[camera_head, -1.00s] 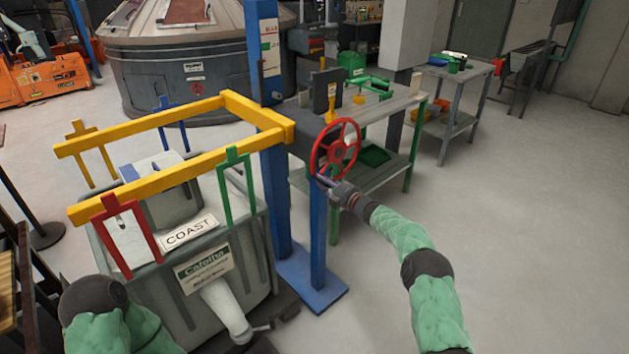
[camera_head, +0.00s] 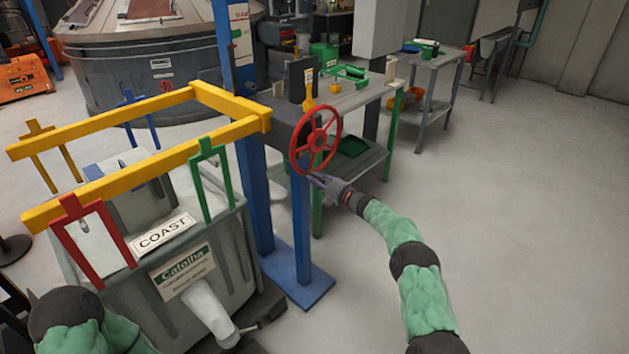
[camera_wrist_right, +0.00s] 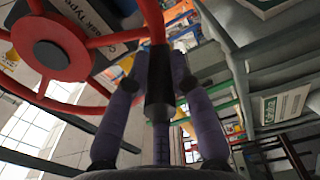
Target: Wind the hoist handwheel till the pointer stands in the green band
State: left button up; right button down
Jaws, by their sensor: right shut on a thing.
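The red handwheel (camera_head: 316,140) is mounted on the dark hoist housing (camera_head: 288,122) beside the blue post; its rim and hub also fill the upper left of the right wrist view (camera_wrist_right: 62,48). My right gripper (camera_head: 316,180) is at the bottom of the wheel. In the right wrist view its fingers are closed around a dark cylindrical handle (camera_wrist_right: 159,85) that joins the red rim. A white panel with red and green marks (camera_head: 240,35) is on the tall blue column. I cannot make out a pointer position. My left gripper is out of view.
A blue foot plate (camera_head: 300,288) lies below the wheel. A grey workbench (camera_head: 365,95) stands behind it. The floor on the right is open.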

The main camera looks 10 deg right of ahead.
jog(key=shift+d+f, duration=0.1)
jog(key=shift+f, duration=0.05)
jog(key=c, duration=1.4)
grip_release()
jog(key=o, duration=0.3)
jog(key=shift+w, duration=0.2)
jog(key=shift+s, duration=0.1)
jog(key=v, duration=1.2)
